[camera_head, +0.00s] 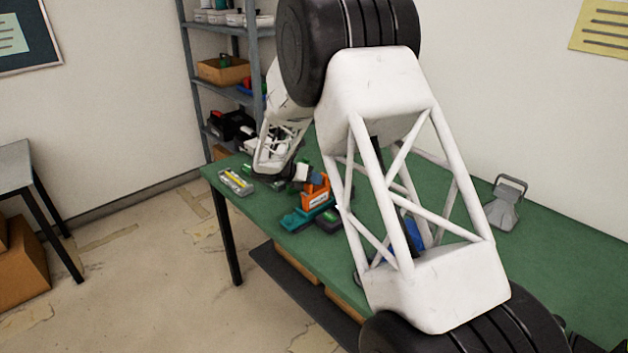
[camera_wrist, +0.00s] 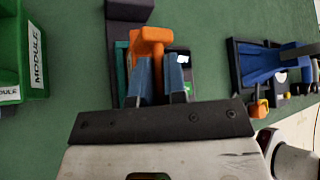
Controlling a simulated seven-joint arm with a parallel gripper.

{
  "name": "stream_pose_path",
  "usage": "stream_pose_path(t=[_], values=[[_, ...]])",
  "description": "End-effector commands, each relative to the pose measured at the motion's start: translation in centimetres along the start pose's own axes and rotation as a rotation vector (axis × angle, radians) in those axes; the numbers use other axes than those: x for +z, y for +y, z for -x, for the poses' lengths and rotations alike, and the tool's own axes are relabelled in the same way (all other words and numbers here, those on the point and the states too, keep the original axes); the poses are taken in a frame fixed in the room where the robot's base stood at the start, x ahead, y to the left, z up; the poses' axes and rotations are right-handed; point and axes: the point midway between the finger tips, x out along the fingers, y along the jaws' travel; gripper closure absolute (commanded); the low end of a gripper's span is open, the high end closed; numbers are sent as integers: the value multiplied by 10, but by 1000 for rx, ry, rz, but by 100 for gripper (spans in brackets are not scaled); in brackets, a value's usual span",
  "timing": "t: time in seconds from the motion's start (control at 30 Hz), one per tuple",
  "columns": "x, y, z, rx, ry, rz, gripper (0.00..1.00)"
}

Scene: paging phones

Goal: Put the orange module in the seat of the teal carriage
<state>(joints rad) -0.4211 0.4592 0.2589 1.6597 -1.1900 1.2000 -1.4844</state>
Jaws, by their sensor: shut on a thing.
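The orange module (camera_head: 315,197) is at the teal carriage (camera_head: 296,220) on the green table, seen left of my arm in the head view. The module appears right over the carriage; I cannot tell whether it is fully down in the seat. In the wrist view my gripper (camera_wrist: 160,68) is shut on the upright grip of the orange module (camera_wrist: 150,36), with one finger on each side. A strip of the teal carriage (camera_wrist: 122,68) shows to the left of the fingers. The module's underside and most of the seat are hidden.
A green bin labelled MODULE (camera_wrist: 36,58) stands left in the wrist view. A blue-handled device on a black base (camera_wrist: 262,65) lies to the right. A grey tray (camera_head: 237,181) sits at the table's left end. A grey handled object (camera_head: 506,204) stands far right.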

Motion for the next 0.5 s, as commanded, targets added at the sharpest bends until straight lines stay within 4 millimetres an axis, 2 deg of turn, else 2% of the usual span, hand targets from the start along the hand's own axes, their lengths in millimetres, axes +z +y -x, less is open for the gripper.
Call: stream_pose_path(t=[0.37, 0.4, 0.5], values=[[-2, 2, -1, 0, 0, -1, 100], [-2, 1, -1, 0, 0, 0, 82], [-2, 1, -1, 0, 0, -1, 66]])
